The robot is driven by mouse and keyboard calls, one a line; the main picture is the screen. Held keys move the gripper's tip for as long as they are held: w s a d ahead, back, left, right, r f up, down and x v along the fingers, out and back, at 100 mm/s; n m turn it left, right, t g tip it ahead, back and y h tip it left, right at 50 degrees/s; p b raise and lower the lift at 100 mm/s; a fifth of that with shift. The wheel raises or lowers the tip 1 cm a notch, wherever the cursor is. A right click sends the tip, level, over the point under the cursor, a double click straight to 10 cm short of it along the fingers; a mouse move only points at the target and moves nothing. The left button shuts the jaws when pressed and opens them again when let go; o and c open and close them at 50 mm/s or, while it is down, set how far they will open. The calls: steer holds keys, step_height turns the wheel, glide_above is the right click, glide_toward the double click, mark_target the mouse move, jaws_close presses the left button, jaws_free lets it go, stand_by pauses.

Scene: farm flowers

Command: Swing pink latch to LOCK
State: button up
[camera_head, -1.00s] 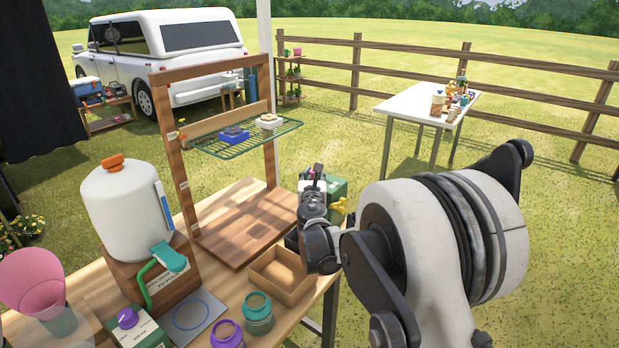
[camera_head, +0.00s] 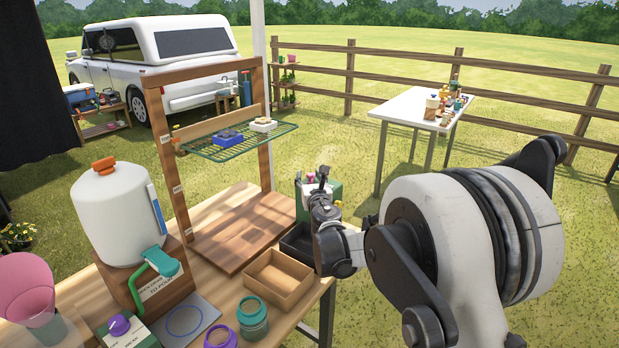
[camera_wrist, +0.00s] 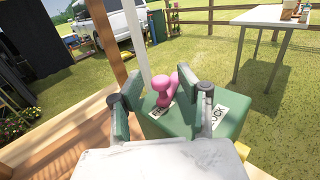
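The pink latch (camera_wrist: 162,88) sits on top of a green box (camera_wrist: 224,128) in the wrist view. It has a rounded knob and leans a little right at its upper end. A white label reading LOCK (camera_wrist: 216,119) lies to its right; another label (camera_wrist: 160,113), partly hidden, lies by its base. My gripper (camera_wrist: 160,98) is open, with one finger on each side of the latch in the picture; I cannot tell whether either touches it. In the head view my gripper (camera_head: 322,180) is by the green box (camera_head: 334,191), and a small pink part shows there.
A wooden frame (camera_head: 166,165) with a wire shelf stands to the left. An open cardboard box (camera_head: 279,281), a dark tray, jars and a white dispenser (camera_head: 118,215) are on the wooden table. A white table (camera_head: 402,110) stands farther back, with grass between.

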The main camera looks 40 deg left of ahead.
steer(key=v, duration=1.2)
steer(key=shift+c, duration=0.2)
steer(key=w+d+n+g+y+b, duration=0.1)
steer(key=g+b, duration=0.1)
steer(key=b, duration=0.1)
steer(key=w+d+n+g+y+b, duration=0.2)
steer(key=b, duration=0.1)
steer(key=shift+w+f+n+g+b, duration=0.1)
steer(key=shift+w+n+g+b, duration=0.2)
steer(key=shift+b, duration=0.1)
steer(key=shift+d+r+n+g+y+b, duration=0.3)
steer(key=shift+d+n+g+b, duration=0.15)
steer(key=shift+d+g, duration=0.15)
steer(key=shift+w+a+r, duration=0.15)
steer(key=shift+a, duration=0.3)
steer(key=b+x, duration=0.1)
steer(key=x, duration=1.2)
